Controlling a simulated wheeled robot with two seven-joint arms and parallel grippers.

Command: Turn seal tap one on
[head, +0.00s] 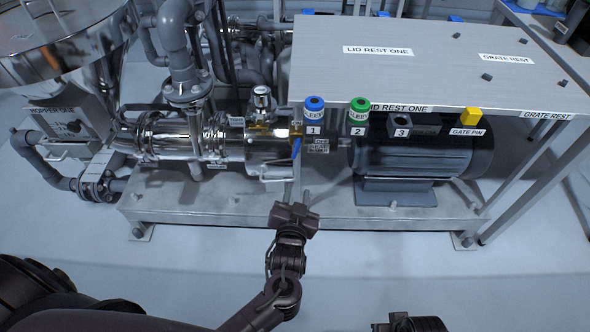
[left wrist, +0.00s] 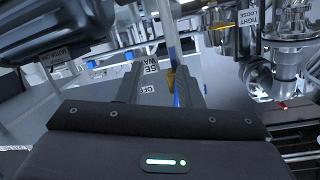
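A small tap with a blue lever (head: 296,148) sits by the brass-coloured fitting at the pump's right end, under the grey cover. The lever hangs down at a slant. My left gripper (head: 305,193) is in front of and below it, pointing toward the machine. In the left wrist view the two fingers (left wrist: 162,82) stand apart with nothing held.
A dark motor (head: 415,155) stands right of the tap, and a shiny steel pump body (head: 165,135) stands left. A grey cover (head: 425,60) overhangs, with blue and green sleeves (head: 357,107) at its front edge.

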